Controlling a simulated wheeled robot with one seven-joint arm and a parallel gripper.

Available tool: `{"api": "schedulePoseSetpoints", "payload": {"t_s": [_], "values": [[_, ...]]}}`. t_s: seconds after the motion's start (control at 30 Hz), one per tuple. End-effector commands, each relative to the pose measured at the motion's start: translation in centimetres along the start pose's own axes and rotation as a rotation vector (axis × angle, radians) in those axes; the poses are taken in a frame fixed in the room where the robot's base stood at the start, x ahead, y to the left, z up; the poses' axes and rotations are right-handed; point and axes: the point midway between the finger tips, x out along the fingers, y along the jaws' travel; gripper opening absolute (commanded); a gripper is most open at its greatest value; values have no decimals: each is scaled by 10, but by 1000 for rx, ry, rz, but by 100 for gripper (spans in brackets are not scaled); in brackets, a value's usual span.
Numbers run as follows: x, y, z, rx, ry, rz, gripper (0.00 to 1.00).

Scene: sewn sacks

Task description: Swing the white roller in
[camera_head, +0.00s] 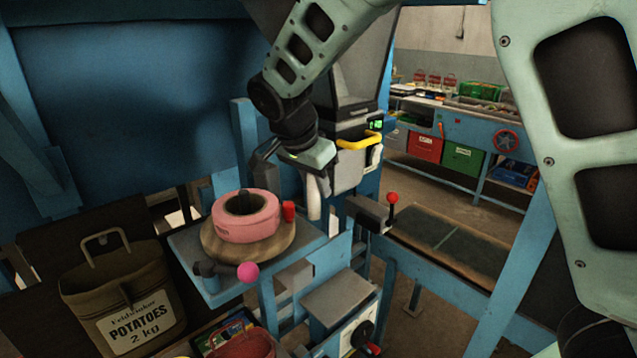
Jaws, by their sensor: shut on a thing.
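The white roller (314,202) is a slim upright white cylinder near the middle of the view, beside the small blue table. My gripper (312,168) comes down from above and is shut at the roller's top end. The gripper body hides that top end and the fingers' exact contact. The roller's lower part shows below the gripper, close to the grey machine on its right.
A pink ball (248,271), yellow handle (360,142) and red-knobbed lever (393,198) stick out nearby. A potato sack (121,290) stands lower left.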

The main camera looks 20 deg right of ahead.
Motion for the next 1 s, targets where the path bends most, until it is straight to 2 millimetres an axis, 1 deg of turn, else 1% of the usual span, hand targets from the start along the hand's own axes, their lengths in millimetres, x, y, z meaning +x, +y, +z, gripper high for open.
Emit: {"api": "schedulePoseSetpoints", "payload": {"t_s": [0.2,0.43,0.67,1.0], "values": [[-6,1,11,134,1,54,0],[-9,1,19,223,1,90,0],[-10,1,21,259,0,104,0],[-10,0,22,261,-1,105,0]]}}
